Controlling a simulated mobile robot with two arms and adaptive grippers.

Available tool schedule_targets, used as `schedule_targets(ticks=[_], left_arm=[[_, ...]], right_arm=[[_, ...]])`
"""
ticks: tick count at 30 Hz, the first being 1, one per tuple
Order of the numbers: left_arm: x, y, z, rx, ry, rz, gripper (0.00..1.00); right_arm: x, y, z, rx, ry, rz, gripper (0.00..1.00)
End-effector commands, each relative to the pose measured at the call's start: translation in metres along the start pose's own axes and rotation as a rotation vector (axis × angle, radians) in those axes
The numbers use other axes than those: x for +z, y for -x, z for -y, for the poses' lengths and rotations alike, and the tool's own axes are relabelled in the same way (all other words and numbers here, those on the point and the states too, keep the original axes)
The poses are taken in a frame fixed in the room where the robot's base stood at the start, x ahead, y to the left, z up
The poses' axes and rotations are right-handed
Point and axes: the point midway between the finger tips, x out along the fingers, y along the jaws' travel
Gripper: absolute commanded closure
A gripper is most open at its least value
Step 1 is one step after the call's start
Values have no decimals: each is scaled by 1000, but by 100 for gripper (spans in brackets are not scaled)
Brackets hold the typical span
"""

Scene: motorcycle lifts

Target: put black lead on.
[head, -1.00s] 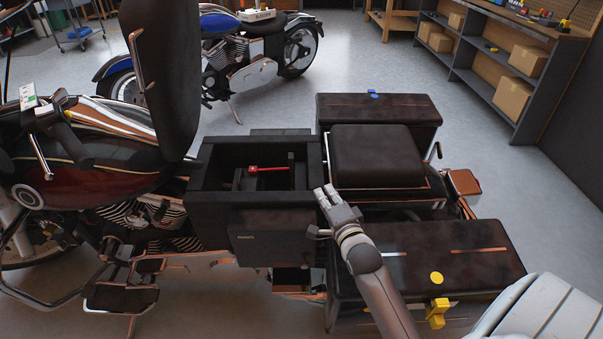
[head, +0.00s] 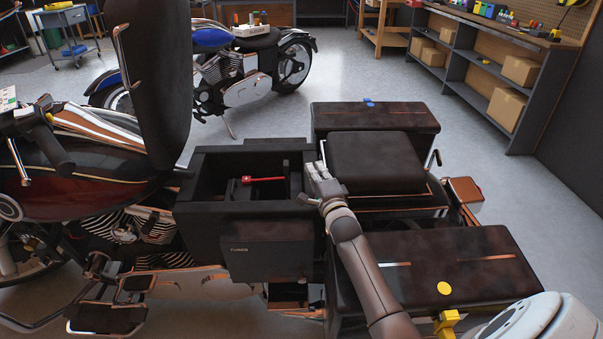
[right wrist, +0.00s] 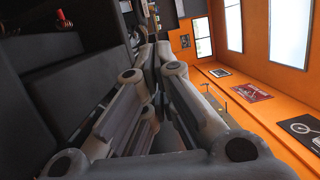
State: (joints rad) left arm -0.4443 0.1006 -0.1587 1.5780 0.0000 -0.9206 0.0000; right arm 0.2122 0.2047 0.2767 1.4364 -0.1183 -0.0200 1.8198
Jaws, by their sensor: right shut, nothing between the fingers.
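The open black battery box (head: 250,212) sits in the middle of the motorcycle, behind the raised seat (head: 157,75). A red lead or clamp (head: 263,179) lies across its inside; I cannot pick out a separate black lead in the dark interior. My right gripper (head: 316,172) is shut and empty at the box's right rim, beside the passenger seat (head: 376,163). In the right wrist view the closed fingers (right wrist: 153,62) point along dark walls, with a small red part (right wrist: 65,17) at the upper left. My left gripper is not in view.
A saddlebag (head: 440,262) with a yellow disc lies under my right forearm; another saddlebag (head: 374,116) is on the far side. A blue motorcycle (head: 225,62) and shelving with boxes stand behind. The floor between is clear.

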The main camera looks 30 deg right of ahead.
Motion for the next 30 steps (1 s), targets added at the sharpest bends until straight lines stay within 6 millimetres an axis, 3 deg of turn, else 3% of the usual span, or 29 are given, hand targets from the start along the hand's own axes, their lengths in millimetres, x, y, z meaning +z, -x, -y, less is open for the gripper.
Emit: schedule_targets(ticks=[3,9,23,30], left_arm=[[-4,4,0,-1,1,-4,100],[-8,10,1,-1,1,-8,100],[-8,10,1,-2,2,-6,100],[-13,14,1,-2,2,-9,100]], right_arm=[[20,-5,-1,0,-5,2,100],[36,-10,-1,1,-1,1,100],[40,-11,0,1,3,2,100],[47,-23,0,11,47,3,100]])
